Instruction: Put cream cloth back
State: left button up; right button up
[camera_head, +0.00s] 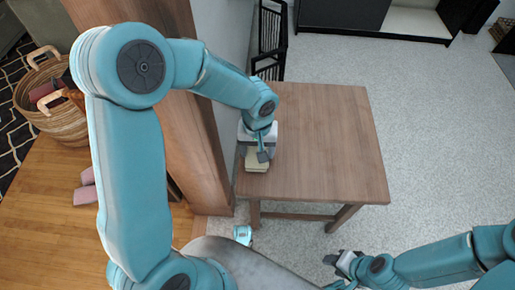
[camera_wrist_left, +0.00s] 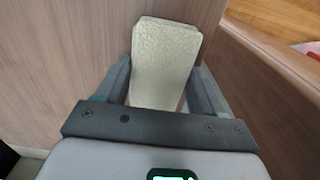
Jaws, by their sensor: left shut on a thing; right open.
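The cream cloth (camera_head: 257,165), a small folded block, is at the left edge of the wooden table (camera_head: 325,140) in the head view. My left gripper (camera_head: 262,150) is over it and shut on it. In the left wrist view the cloth (camera_wrist_left: 165,60) sits between the two fingers of the left gripper (camera_wrist_left: 160,85). I cannot tell whether the cloth touches the tabletop. My right gripper (camera_head: 338,262) is open and empty, low in front of the table, away from the cloth.
A wicker basket (camera_head: 62,122) holding pinkish things stands at the left, with pink items (camera_head: 86,188) on the wood floor. A brown wooden panel (camera_head: 185,110) rises left of the table. A black chair (camera_head: 271,40) stands behind. The rest of the tabletop is clear.

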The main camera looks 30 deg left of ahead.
aim_at(257, 150)
pick_arm(q)
jog(key=shift+f, duration=0.2)
jog(key=o, duration=1)
jog(key=shift+r, duration=0.15)
jog(key=shift+r, duration=0.35)
notch_tip(257, 150, up, 11)
jog(key=p, duration=0.4)
jog(key=shift+r, duration=0.2)
